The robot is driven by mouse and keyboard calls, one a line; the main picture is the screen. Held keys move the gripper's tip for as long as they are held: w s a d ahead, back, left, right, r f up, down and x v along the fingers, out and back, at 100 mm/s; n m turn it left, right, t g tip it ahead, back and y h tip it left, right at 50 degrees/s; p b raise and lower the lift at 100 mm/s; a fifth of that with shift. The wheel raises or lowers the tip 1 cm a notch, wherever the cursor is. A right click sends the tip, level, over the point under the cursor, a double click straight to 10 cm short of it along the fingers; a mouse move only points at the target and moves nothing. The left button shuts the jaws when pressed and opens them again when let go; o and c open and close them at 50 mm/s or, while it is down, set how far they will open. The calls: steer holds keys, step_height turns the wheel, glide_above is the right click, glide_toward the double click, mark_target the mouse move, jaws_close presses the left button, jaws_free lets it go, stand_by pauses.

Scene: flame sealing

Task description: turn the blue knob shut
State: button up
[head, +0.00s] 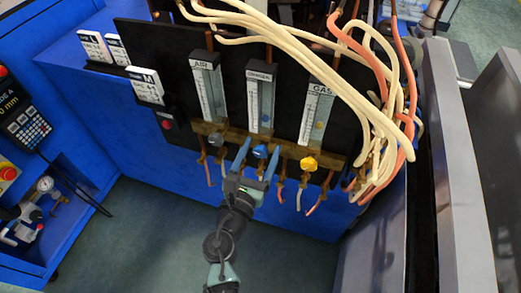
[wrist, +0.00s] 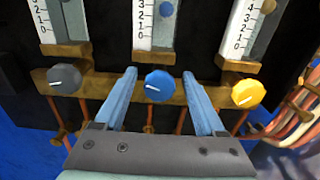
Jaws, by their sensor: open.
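The blue knob (head: 260,151) is the middle of three knobs on a brass manifold, below the oxygen flowmeter. In the wrist view the blue knob (wrist: 159,85) shows a white pointer line that lies nearly level, tilting slightly down to the right. My gripper (head: 258,147) is open, with one blue finger to the left of the knob and one to the right. In the wrist view my gripper (wrist: 158,75) has clear gaps between each finger and the knob, and nothing is held. How deep the fingertips reach past the knob is hard to tell.
A grey knob (wrist: 64,79) sits left of the blue one, and a yellow knob (wrist: 247,93) sits right. The brass manifold (wrist: 110,88) runs behind them. Glass flowmeters (head: 207,87) stand above. Cream and orange hoses (head: 375,130) crowd the right side. Copper tubes hang below.

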steer(key=shift+w, duration=0.1)
jaws_close()
steer(key=shift+m+b, duration=0.3)
steer(key=shift+m, duration=0.5)
jaws_free()
steer(key=v, duration=1.3)
steer(key=shift+p, duration=0.35)
